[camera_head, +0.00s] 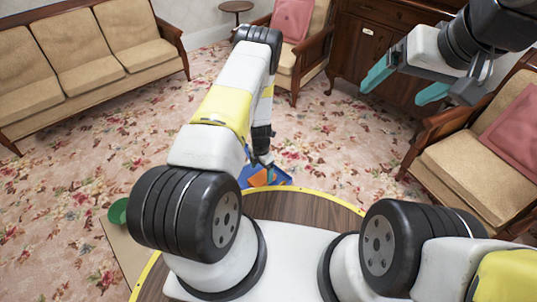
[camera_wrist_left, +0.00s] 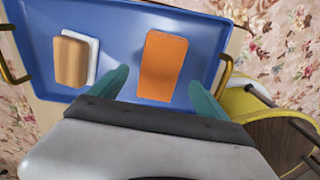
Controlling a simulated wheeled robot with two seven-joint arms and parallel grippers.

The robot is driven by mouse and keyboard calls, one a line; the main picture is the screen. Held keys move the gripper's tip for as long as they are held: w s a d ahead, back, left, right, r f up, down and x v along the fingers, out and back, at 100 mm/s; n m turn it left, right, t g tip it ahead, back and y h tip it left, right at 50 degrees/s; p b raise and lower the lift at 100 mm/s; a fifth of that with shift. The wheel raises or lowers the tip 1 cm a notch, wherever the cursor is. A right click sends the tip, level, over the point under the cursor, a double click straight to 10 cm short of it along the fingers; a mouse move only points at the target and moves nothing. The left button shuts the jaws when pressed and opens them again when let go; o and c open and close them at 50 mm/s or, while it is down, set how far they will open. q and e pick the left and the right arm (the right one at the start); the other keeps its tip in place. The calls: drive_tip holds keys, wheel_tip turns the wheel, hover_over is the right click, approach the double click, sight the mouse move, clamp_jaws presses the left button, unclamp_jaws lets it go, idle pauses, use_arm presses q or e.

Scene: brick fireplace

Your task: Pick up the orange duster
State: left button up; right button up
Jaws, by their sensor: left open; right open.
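The orange duster (camera_wrist_left: 163,66) is a flat orange block lying in a blue tray (camera_wrist_left: 116,32). In the head view a piece of the duster (camera_head: 258,179) and of the tray (camera_head: 281,177) show behind my left arm; the rest is hidden. My left gripper (camera_wrist_left: 158,80) is open, with its teal fingers to either side of the duster's near part in the picture. I cannot tell its height above it. In the head view this gripper (camera_head: 264,158) is mostly hidden by its arm. My right gripper (camera_head: 404,87) is open and empty, raised at the upper right.
A tan-and-white block (camera_wrist_left: 72,60) lies left of the duster in the tray. The tray has brass handles (camera_wrist_left: 222,75). A green object (camera_head: 118,211) is on the floor at left. A sofa (camera_head: 85,60), armchairs (camera_head: 470,160) and a dark cabinet (camera_head: 355,60) stand around; the carpet between is open.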

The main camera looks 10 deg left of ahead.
sight(262, 177)
use_arm(q)
wheel_tip(262, 177, down, 5)
drive_tip(key=shift+d+f, duration=0.1)
drive_tip(key=shift+f, duration=0.05)
drive_tip(key=c, duration=1.6)
wheel_tip(262, 177, up, 10)
drive_tip(key=shift+r, duration=0.1)
